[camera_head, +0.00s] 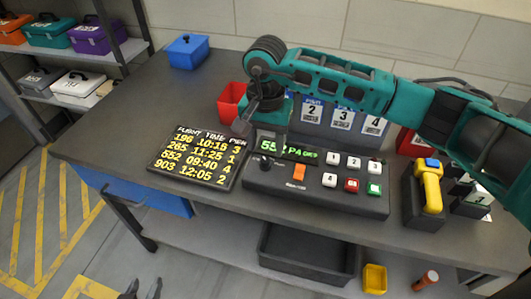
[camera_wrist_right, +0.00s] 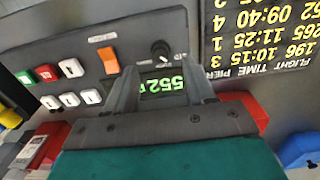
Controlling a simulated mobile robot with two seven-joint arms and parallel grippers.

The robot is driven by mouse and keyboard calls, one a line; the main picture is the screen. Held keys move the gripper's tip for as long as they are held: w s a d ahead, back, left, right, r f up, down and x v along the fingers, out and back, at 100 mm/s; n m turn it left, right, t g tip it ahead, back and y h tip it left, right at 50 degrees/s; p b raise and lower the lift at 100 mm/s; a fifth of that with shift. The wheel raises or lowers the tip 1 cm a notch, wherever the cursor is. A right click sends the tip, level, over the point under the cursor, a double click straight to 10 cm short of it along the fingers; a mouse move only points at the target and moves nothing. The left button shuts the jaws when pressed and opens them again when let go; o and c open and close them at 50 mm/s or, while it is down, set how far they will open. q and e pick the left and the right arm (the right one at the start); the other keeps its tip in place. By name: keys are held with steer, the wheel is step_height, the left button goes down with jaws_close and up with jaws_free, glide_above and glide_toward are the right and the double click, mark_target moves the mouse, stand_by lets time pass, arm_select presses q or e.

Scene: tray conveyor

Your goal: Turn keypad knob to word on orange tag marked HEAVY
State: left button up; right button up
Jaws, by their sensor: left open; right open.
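The dark keypad box (camera_head: 315,197) stands on the table with a green display, an orange switch and several buttons. Its small black knob (camera_head: 264,162) is at the left; in the right wrist view the knob (camera_wrist_right: 160,48) sits just beyond the fingertips. My right gripper (camera_head: 262,132) is open and empty, above and behind the knob, apart from it. In the right wrist view its fingers (camera_wrist_right: 163,88) straddle the display, which reads 552. My left gripper (camera_head: 141,289) is open and empty at the bottom edge, low beside the table. I cannot make out an orange HEAVY tag.
A flight board (camera_head: 197,158) lies left of the keypad. A red bin (camera_head: 230,100), numbered cards (camera_head: 342,119) and a yellow scanner (camera_head: 432,188) are near. A blue box (camera_head: 187,52) stands at the back. Shelves at left hold several cases (camera_head: 93,39).

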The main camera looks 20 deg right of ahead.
mark_target(265, 159)
steer(key=shift+f, duration=2.35)
jaws_close()
